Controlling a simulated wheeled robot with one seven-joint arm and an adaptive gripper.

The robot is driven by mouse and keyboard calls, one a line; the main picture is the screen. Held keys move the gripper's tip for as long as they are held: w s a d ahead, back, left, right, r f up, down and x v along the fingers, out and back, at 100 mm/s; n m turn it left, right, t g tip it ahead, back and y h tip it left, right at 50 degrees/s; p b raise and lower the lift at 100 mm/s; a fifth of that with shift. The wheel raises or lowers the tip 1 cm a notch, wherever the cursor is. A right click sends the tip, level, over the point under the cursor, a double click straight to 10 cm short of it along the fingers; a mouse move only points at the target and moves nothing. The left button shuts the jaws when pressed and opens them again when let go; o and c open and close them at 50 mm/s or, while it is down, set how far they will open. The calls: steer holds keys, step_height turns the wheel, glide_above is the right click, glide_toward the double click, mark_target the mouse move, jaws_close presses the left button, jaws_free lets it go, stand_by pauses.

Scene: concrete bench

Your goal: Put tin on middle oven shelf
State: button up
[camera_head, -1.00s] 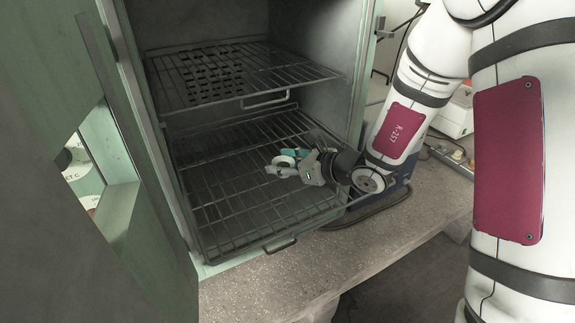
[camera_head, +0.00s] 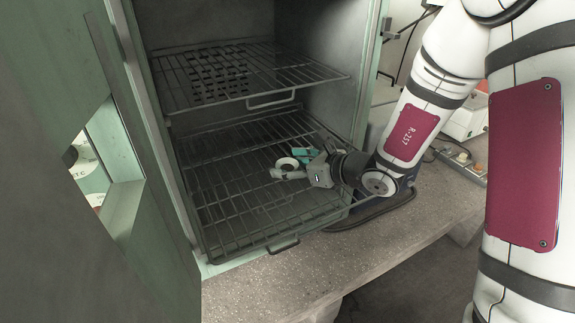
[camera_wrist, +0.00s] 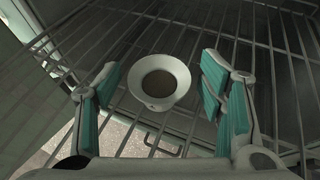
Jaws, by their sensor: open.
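The tin (camera_head: 287,163) is a small pale round dish with a dark inside. It is at the lower wire shelf (camera_head: 225,205), toward its right side, and looks upright. In the wrist view the tin (camera_wrist: 158,80) lies between the teal-padded fingers of my gripper (camera_wrist: 160,88), with a clear gap on each side. My gripper also shows in the head view (camera_head: 298,164), low over the lower shelf, open around the tin. An upper wire shelf (camera_head: 315,75) is above, with nothing on it. I cannot tell whether another shelf lies below the lower one.
The green oven door (camera_head: 125,215) stands open at the left. The oven's right wall (camera_head: 368,70) is close to my arm. Each shelf has a front handle, such as the lower one (camera_head: 284,245). The concrete bench (camera_head: 260,285) runs in front. The lower shelf's left side is clear.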

steer(key=v, duration=1.1)
steer(key=shift+f, duration=0.1)
steer(key=s+a+r+n+g+h, duration=0.1)
steer(key=s+a+r+n+g, duration=0.2)
steer(key=s+n, duration=0.5)
steer(key=s+a+r+n+g, duration=0.3)
steer(key=s+r+n+g, duration=0.1)
steer(key=s+n, duration=0.35)
steer(key=s+d+r+n+t+h, duration=0.1)
steer(key=s+d+r+n+h, duration=0.1)
steer(key=s+d+n+h, duration=0.1)
steer(key=s+d+r+n+t+h, duration=0.2)
steer(key=d+n+h, duration=0.3)
steer(key=d+n, duration=0.3)
steer(key=shift+s+d+r, duration=0.45)
steer(key=shift+s+r, duration=0.15)
steer(key=shift+s, duration=0.15)
steer(key=shift+n, duration=0.25)
steer(key=w+f+b, duration=0.3)
steer(key=shift+w, duration=0.2)
